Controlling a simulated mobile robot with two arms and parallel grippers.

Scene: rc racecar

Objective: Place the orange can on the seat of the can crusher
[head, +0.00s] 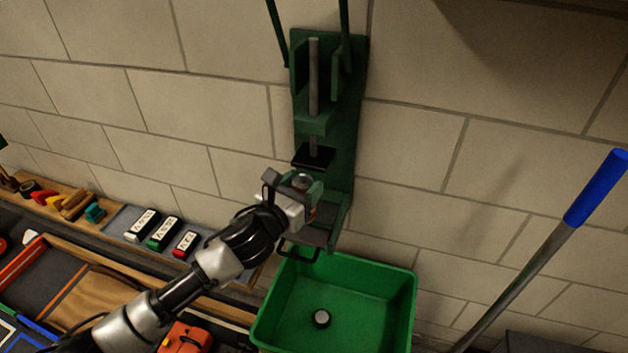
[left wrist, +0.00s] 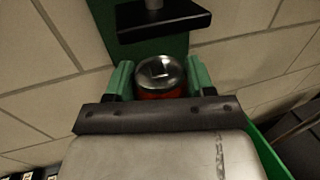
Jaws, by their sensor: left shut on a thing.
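The green can crusher (head: 345,120) is mounted on the block wall. Its dark press plate (head: 314,156) sits above the can; the plate also shows at the top of the left wrist view (left wrist: 165,22). My left gripper (head: 302,188) is shut on the orange can, between the press plate and the seat. The can's silver lid (head: 302,181) faces up; in the left wrist view the can (left wrist: 160,76) stands roughly upright between the green fingertips. The seat (head: 320,236) is partly hidden behind my gripper. I cannot tell whether the can touches it. My right gripper is not in view.
A green bin (head: 385,312) stands below the crusher, with a small can-like object (head: 321,318) inside. A workbench with tools and labelled boxes (head: 163,232) lies at the left. A blue-handled pole (head: 596,188) leans at the right.

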